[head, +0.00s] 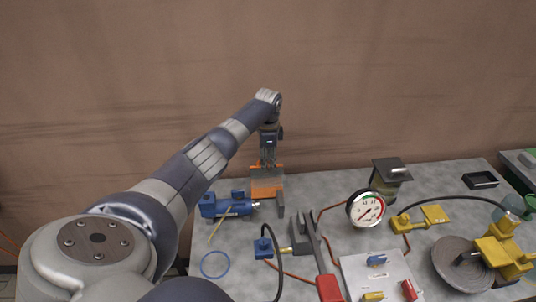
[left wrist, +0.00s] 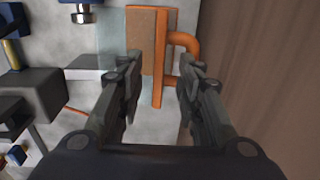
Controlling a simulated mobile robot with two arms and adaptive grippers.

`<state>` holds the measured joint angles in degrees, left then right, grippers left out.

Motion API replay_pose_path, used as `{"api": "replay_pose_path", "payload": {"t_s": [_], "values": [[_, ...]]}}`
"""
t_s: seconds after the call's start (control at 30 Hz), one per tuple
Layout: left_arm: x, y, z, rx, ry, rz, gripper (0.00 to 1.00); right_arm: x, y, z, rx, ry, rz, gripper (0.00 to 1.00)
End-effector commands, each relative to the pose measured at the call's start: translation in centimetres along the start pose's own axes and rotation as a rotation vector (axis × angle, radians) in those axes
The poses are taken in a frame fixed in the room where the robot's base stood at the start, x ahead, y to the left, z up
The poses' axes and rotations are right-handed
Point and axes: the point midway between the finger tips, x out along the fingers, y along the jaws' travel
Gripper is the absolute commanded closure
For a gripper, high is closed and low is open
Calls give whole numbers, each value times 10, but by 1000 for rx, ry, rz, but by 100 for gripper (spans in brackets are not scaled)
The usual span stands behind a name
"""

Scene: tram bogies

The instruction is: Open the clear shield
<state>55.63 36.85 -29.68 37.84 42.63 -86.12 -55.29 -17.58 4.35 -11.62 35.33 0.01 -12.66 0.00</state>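The clear shield (left wrist: 111,38) is a pale see-through panel with an orange edge bar and a tube-shaped orange handle (left wrist: 187,42), seen in the left wrist view. In the head view the orange part (head: 266,188) of this fixture stands near the back edge of the table, under my left gripper (head: 268,163). Whether a finger touches the handle, I cannot tell. The shield's panel is hard to make out in the head view. My right gripper is not in view.
A blue clamp-like device (head: 228,205) lies left of the fixture. A grey tool with a red handle (head: 328,288), a dial gauge (head: 366,209) and a yellow device (head: 500,252) stand to the right. The wall (head: 390,80) is close behind the table.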

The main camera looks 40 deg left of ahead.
Motion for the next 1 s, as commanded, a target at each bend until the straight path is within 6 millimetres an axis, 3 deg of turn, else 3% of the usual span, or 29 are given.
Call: {"api": "replay_pose_path", "payload": {"t_s": [0.07, 0.27, 0.5, 0.7, 1.0], "values": [[-3, -1, 0, 0, 1, -2, 67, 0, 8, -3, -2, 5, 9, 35], [-27, -2, 0, 1, 4, -7, 67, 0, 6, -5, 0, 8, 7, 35], [-79, -1, 0, 0, 4, -5, 67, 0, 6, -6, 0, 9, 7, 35], [-110, 0, 1, 0, 2, -3, 67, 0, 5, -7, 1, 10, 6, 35], [-121, 1, 2, 0, 0, -1, 67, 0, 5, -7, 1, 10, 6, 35]]}}
